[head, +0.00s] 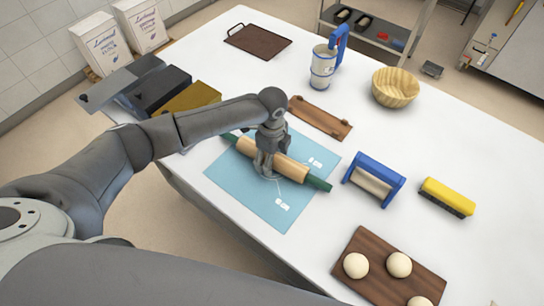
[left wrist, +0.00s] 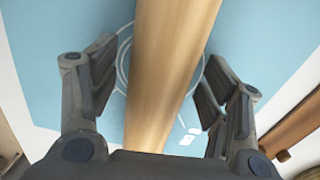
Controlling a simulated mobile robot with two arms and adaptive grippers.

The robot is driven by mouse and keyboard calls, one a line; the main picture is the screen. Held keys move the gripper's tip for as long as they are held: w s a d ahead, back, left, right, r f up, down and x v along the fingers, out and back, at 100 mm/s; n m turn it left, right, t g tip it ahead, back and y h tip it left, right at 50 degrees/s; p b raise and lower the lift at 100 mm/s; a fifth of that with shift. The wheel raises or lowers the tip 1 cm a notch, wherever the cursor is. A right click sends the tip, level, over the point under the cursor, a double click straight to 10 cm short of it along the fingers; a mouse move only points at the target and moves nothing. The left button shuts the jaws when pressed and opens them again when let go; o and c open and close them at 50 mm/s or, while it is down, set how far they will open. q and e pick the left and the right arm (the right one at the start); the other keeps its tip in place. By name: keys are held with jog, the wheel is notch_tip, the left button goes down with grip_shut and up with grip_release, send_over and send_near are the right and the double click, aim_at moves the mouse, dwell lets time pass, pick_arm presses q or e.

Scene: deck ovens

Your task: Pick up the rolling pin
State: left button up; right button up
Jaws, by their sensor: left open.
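The rolling pin (head: 290,167) has a pale wooden barrel and dark green handles. It lies diagonally across a light blue mat (head: 236,194) on the white table. My left gripper (head: 268,168) is over the middle of the barrel, pointing down. In the left wrist view, the barrel of the rolling pin (left wrist: 166,70) runs between the fingers of my left gripper (left wrist: 160,85). The fingers are open, with a gap on both sides of the barrel. The fingers hide part of the barrel in the head view. My right gripper is in neither view.
A brown board (head: 320,118) lies just behind the mat. A blue-framed roller (head: 374,180) and a yellow brush (head: 447,197) stand to the right. A wooden board (head: 375,285) with dough balls is at the front. A wooden bowl (head: 395,88) and a blue-handled sifter (head: 322,68) are farther back.

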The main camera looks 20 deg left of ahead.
pick_arm(q)
jog(key=c, duration=1.3)
jog(key=shift+r, duration=0.1)
jog(key=shift+c, duration=0.8)
jog(key=shift+r, duration=0.15)
